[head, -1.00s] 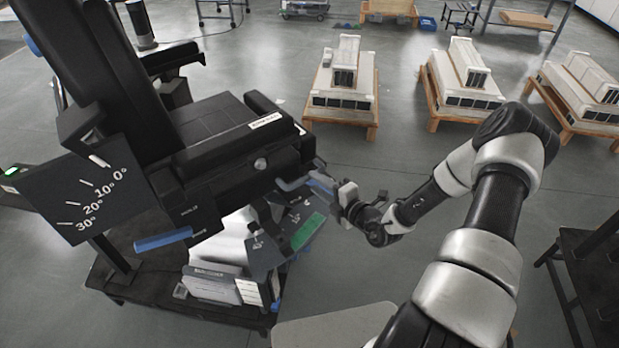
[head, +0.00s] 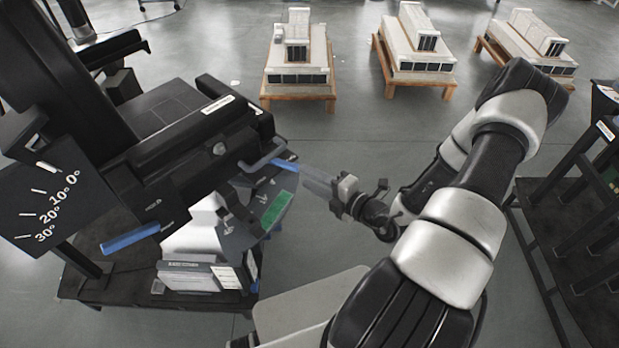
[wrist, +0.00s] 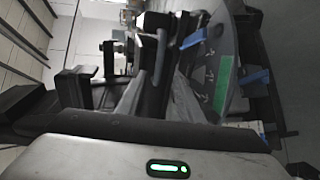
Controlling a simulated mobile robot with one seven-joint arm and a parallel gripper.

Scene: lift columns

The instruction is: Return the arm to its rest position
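My arm reaches from the lower right of the head view, bends at the elbow at right and folds back toward the middle. My gripper (head: 325,186) is at the middle of the head view, pointing left toward the black machine (head: 190,140). It is apart from the machine's blue-marked handle (head: 270,158), with floor showing between. In the wrist view, my gripper's housing with a green light fills the bottom and dark finger-like parts stand above it. I cannot make out the gap between the fingers. I see nothing held.
A dark cart (head: 130,280) stands under the machine. A dark rack (head: 575,210) stands close on the right. Several pale units on wooden pallets (head: 300,95) stand at the back. Grey floor (head: 350,140) is clear between them and my arm.

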